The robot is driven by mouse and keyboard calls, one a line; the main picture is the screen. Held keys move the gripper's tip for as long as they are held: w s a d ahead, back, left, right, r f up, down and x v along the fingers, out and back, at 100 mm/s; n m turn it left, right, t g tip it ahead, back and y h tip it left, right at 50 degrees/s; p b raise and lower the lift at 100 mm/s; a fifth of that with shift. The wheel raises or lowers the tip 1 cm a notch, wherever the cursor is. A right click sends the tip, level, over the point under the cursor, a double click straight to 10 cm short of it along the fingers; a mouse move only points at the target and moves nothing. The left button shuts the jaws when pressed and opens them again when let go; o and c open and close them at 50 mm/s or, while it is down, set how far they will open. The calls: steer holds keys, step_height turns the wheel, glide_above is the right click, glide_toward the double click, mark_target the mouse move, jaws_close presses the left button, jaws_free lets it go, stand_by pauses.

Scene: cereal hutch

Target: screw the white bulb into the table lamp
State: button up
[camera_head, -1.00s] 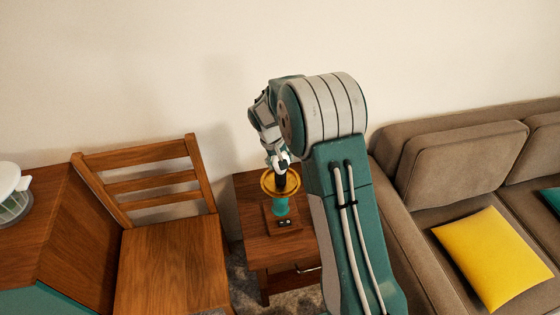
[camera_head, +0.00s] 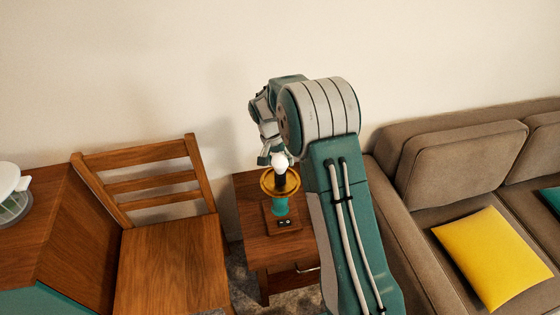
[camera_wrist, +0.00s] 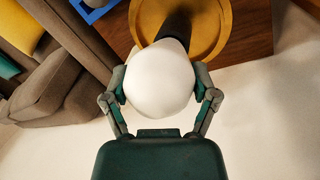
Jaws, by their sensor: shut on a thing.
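My gripper (camera_head: 272,158) is around the bulb. In the wrist view, the fingers of my gripper (camera_wrist: 160,88) press on both sides of the bulb (camera_wrist: 160,75), which fills the space between them. Behind the bulb, the lamp's dark socket (camera_wrist: 177,24) and yellow disc (camera_wrist: 215,22) show. The bulb hides its own lower end, so I cannot tell whether it sits in the socket.
The lamp stands on a small wooden side table (camera_head: 250,205). A wooden chair (camera_head: 172,262) is to its left, and a brown sofa (camera_head: 410,230) with a yellow cushion (camera_head: 492,257) is to its right. A plain wall is behind.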

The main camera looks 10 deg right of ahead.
steer(key=m, duration=0.4)
steer(key=shift+g, duration=0.4)
steer(key=shift+y, duration=0.3)
steer(key=m, duration=0.3)
steer(key=shift+d+m+y, duration=0.1)
steer(key=shift+m+y, duration=0.2)
steer(key=shift+m, duration=0.3)
steer(key=m, duration=0.3)
steer(key=shift+m+g+y, duration=0.3)
steer(key=shift+m+y, duration=0.1)
